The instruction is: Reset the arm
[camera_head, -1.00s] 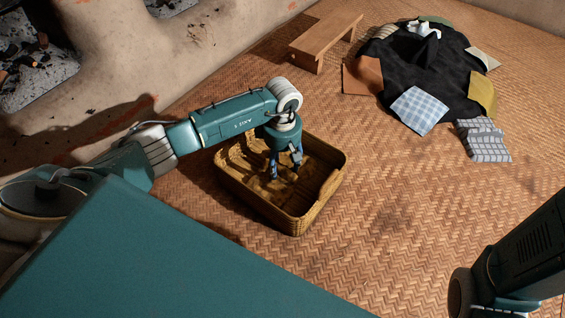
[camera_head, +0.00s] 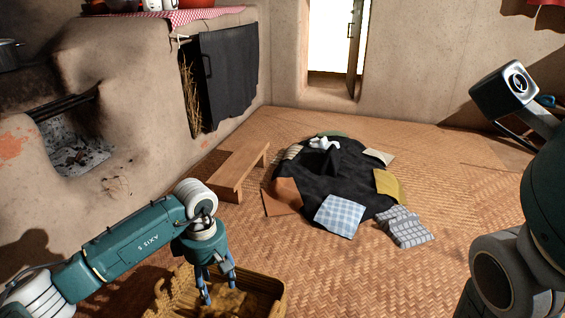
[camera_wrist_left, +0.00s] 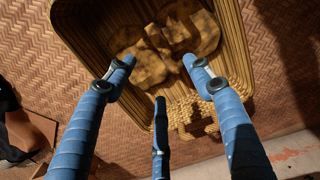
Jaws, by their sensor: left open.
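My left gripper (camera_head: 220,287) hangs fingers-down over the woven basket (camera_head: 272,296) at the bottom of the head view. Its blue fingers are spread and hold nothing. In the left wrist view the open fingers (camera_wrist_left: 160,72) reach across the near part of the basket (camera_wrist_left: 236,50). Brown, crumpled-looking pieces (camera_wrist_left: 175,35) lie in the basket beyond the fingertips, apart from them. My right arm stands along the right edge of the head view; I cannot make out its gripper.
A low wooden bench (camera_head: 232,172) stands ahead on the woven mat floor (camera_head: 340,275). A black cloth heap (camera_head: 335,175) with coloured pieces and a grey checked cloth (camera_head: 405,228) lies right of it. The mud hearth (camera_head: 110,150) borders the left. Floor right of the basket is clear.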

